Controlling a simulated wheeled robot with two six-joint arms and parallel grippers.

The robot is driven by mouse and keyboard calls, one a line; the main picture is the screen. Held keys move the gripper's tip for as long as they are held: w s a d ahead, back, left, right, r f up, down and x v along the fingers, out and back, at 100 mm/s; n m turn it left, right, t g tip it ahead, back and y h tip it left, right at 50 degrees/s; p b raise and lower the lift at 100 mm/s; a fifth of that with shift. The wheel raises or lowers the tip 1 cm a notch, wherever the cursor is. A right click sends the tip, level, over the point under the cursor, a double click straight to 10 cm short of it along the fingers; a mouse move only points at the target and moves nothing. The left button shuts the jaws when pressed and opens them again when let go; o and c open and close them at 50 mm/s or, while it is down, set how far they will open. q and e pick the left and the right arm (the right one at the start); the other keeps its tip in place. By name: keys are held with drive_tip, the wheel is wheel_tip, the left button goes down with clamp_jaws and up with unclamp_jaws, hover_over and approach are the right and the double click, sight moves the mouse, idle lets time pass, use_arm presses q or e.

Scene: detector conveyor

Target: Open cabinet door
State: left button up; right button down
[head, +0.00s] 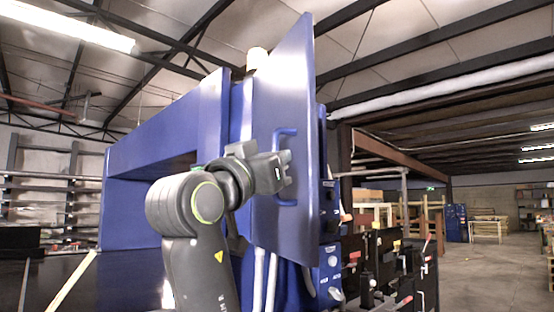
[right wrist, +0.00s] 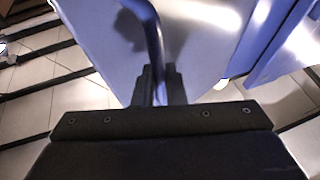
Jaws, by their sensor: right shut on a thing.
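The blue cabinet door (head: 290,90) stands upright and swung partly out from the blue cabinet frame (head: 165,145) in the head view. Its bar handle (head: 277,150) is blue and vertical. My right gripper (head: 283,172) is at the handle, with its jaws shut around the bar. In the right wrist view the handle (right wrist: 154,30) runs down between the fingers of the gripper (right wrist: 160,85), with the door panel (right wrist: 95,35) behind it. The cabinet's inside behind the door is hidden. My left gripper is not in view.
Control boxes with knobs (head: 331,262) sit just right of the door. Black equipment (head: 385,260) stands farther right. Open floor (head: 480,270) lies at the far right. A dark conveyor surface (head: 125,280) is at the lower left.

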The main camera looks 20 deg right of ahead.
drive_tip(key=shift+r, duration=0.2)
drive_tip(key=c, duration=1.8)
unclamp_jaws()
drive_tip(key=shift+c, duration=0.2)
drive_tip(key=shift+o, duration=0.3)
drive_tip(key=shift+w+f, duration=0.15)
drive_tip(key=shift+w, duration=0.1)
drive_tip(key=shift+s+a, duration=0.1)
drive_tip(key=b+v, duration=0.8)
drive_tip(key=v, duration=0.9)
drive_tip(key=shift+f, duration=0.15)
